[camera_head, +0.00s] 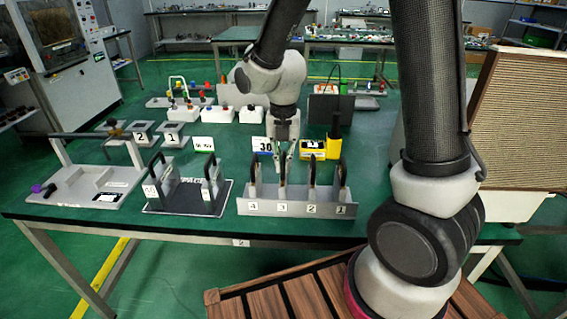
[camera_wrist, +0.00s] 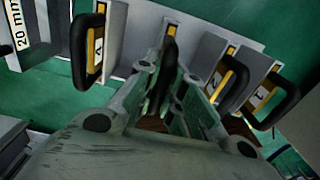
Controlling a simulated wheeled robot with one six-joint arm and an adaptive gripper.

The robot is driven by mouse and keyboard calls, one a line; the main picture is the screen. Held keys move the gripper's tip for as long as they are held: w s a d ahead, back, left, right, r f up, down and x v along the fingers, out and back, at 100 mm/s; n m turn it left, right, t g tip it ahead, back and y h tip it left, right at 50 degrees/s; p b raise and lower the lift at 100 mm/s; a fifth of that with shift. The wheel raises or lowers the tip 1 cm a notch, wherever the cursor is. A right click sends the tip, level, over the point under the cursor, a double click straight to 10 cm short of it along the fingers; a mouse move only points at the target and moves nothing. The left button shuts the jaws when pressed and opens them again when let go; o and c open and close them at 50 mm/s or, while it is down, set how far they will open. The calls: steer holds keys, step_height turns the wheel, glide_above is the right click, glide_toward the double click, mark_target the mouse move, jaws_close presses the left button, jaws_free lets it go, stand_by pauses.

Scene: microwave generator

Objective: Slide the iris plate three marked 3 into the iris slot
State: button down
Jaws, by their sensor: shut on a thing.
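Iris plate three (camera_head: 283,179) stands upright in a grey rack (camera_head: 297,208), above the rack's label 3 and second from the left. My gripper (camera_head: 283,158) points down over it. In the wrist view my gripper (camera_wrist: 165,100) has its fingers closed around the plate's black handle (camera_wrist: 169,52). The fingers hide the plate's own mark. Plate 4 (camera_wrist: 96,50) is to the left in the wrist view, and plates 2 (camera_wrist: 214,80) and 1 (camera_wrist: 261,95) are to the right. I cannot tell for sure which part is the iris slot.
Left of the rack, a black-based stand (camera_head: 180,207) holds two handled plates. Farther left is a grey frame fixture (camera_head: 85,185) with a crossbar. A yellow-and-black device (camera_head: 318,149) stands just behind the rack to the right. Small blocks and boxes fill the table's back.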

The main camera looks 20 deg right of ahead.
steer(key=shift+r, duration=5.2)
